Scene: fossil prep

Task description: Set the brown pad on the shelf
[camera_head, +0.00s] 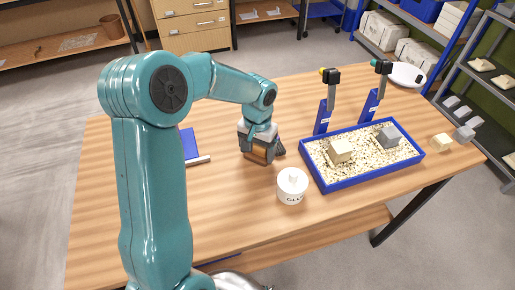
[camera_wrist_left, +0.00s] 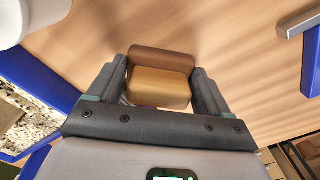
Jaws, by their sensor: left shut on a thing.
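The brown pad (camera_wrist_left: 158,87) is a small rounded block with a tan face and a darker brown strip along its far side. It sits between the two fingers of my left gripper (camera_wrist_left: 160,85), which is shut on it. In the head view my left gripper (camera_head: 262,152) points down over the middle of the wooden table (camera_head: 225,215), with the brown pad (camera_head: 258,156) low between its fingers. I cannot tell whether the pad touches the tabletop. A wooden shelf (camera_head: 60,46) stands at the back left, and a lower wooden shelf (camera_head: 335,228) shows under the table. My right gripper is out of view.
Blue tool stands (camera_head: 323,118) rise behind the tray. A blue item (camera_head: 189,144) lies left of the gripper. The front left tabletop is clear.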

